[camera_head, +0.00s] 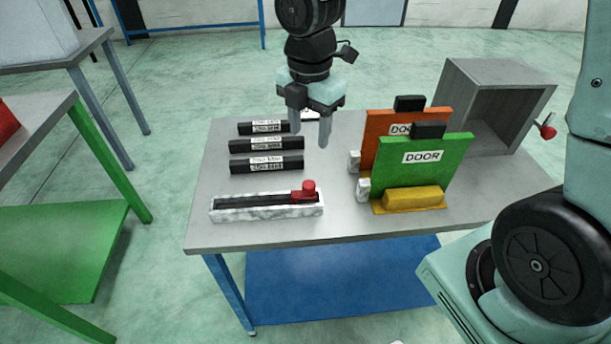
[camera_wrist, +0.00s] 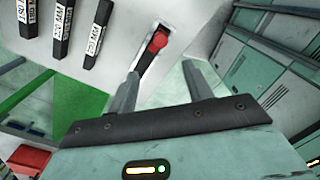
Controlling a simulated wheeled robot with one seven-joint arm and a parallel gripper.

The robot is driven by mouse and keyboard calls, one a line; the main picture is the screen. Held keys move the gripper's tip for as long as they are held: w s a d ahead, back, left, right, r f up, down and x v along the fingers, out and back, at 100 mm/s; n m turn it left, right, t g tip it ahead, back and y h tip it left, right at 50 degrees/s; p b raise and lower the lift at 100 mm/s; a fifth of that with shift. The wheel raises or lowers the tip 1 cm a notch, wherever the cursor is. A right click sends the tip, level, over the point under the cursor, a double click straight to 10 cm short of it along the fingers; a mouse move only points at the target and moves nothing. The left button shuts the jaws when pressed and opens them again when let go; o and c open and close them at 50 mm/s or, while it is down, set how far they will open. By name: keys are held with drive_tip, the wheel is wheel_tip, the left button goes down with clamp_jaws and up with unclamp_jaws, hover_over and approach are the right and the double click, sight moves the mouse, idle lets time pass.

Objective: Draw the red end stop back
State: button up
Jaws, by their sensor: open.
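The red end stop (camera_head: 308,188) is a small red block with a round red knob. It sits near the right end of a white marbled rail base (camera_head: 265,213) with a dark slot, at the front left of the grey table. In the wrist view the red end stop (camera_wrist: 157,42) shows beyond my fingertips, near the left finger. My gripper (camera_head: 309,142) is open and empty, pointing down above the table. In the head view it appears behind the rail, near the right ends of the black bars. My gripper (camera_wrist: 162,73) does not touch the stop.
Several black labelled bars (camera_head: 266,145) lie behind the rail. An orange door panel (camera_head: 385,125) and a green door panel (camera_head: 420,165) stand at the right, with a yellow block (camera_head: 413,199) in front. A grey open box (camera_head: 490,105) with a red knob stands at the back right. Table (camera_head: 335,215) between rail and doors is clear.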

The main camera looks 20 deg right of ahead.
sight(309, 184)
wheel_tip(309, 184, down, 14)
drive_tip(key=shift+s+f, duration=0.1)
idle(0.4)
